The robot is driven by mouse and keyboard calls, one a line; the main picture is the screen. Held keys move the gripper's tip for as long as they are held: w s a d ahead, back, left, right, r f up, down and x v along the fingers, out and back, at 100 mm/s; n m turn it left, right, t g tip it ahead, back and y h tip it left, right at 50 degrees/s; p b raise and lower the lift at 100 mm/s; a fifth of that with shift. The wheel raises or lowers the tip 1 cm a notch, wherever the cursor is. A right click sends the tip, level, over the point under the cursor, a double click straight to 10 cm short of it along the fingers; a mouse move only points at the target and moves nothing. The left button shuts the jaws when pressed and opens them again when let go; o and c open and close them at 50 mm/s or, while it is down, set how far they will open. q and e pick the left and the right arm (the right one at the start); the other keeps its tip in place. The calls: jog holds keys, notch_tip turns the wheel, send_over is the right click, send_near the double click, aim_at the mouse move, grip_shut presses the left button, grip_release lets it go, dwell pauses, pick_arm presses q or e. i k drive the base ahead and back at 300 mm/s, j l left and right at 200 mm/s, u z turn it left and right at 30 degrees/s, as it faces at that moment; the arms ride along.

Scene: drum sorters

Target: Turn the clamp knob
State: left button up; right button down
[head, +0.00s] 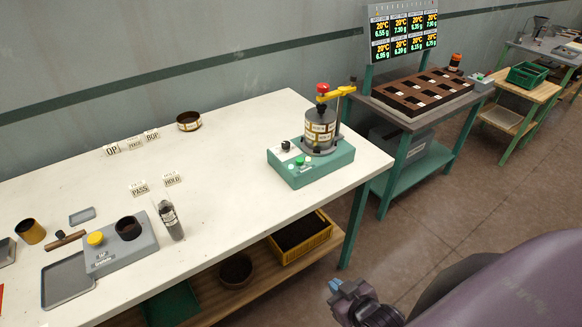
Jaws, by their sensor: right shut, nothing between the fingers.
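The clamp device has a green base (310,168) at the right end of the white table. A round canister (321,130) with labels stands on it, under a yellow clamp arm (338,93). A red knob (322,88) sits on top at the arm's left end; I take it for the clamp knob. The base also carries a small black knob (286,145) and a green button (299,161). My right gripper (336,286) is shut and empty, low in front of the table's right end, well away from the device. My left gripper is not in view.
The white table (235,150) is clear around its middle. A grey box with a yellow button (95,238), a bottle (170,220) and small sign cards (139,188) stand further left. A yellow crate (300,238) sits on the shelf below. A brown tray (425,90) stands on the neighbouring table.

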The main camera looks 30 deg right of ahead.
aim_at(323, 89)
jog(key=z, duration=1.25)
